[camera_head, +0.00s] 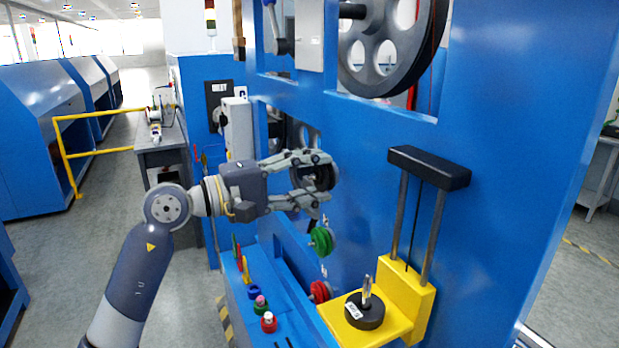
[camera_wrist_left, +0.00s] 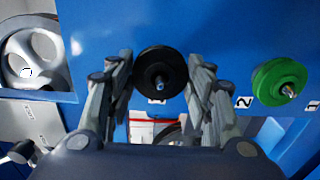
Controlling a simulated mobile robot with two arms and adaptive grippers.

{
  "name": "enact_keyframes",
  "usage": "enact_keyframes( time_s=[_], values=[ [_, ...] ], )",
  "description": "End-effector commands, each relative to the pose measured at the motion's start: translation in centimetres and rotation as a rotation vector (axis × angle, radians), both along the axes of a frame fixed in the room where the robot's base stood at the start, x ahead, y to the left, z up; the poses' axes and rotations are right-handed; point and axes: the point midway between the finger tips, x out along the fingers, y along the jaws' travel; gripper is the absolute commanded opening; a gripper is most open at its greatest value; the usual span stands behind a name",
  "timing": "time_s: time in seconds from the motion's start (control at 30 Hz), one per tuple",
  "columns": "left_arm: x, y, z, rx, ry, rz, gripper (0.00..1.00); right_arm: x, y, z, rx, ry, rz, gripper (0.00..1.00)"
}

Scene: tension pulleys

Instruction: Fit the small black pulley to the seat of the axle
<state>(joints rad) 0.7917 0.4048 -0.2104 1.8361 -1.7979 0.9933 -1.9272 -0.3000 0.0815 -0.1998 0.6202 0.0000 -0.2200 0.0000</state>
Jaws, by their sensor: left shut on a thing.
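The small black pulley (camera_head: 322,177) is in front of the blue machine panel, between the fingers of my left gripper (camera_head: 322,178). In the left wrist view the pulley (camera_wrist_left: 160,70) faces me, with a metal pin tip showing at its centre. My left gripper (camera_wrist_left: 160,84) is shut on its rim from both sides. A small label below it is partly hidden. A short upright metal axle (camera_head: 367,288) stands on the yellow bracket at the lower right, with a black disc (camera_head: 366,314) around its base. My right gripper is not in view.
A green pulley (camera_head: 321,241) and a red pulley (camera_head: 319,291) hang on the panel below; the green one (camera_wrist_left: 280,82) is right of the fingers in the wrist view. Small coloured parts (camera_head: 261,303) stand on a blue ledge. Two rods under a black block (camera_head: 429,167) rise behind the axle.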

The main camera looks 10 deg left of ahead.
Motion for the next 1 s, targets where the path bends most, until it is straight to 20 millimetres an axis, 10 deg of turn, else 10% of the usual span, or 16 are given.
enact_keyframes(
  time_s=[0.23, 0.27, 0.37, 1.0],
  values=[
    [0.1, -0.1, 0.1, -0.002, -0.002, 0.0, 0.22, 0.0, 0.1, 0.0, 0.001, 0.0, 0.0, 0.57],
    [0.0, -0.1, 0.1, -0.002, -0.002, 0.0, 0.5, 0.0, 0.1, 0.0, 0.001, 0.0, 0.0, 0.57],
    [0.0, -0.1, 0.1, -0.002, -0.002, 0.0, 0.71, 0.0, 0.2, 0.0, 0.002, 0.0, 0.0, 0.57],
    [-2.1, 3.4, -0.1, 0.002, 0.0, 0.005, 0.71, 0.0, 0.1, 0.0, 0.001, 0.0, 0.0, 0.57]
  ],
)
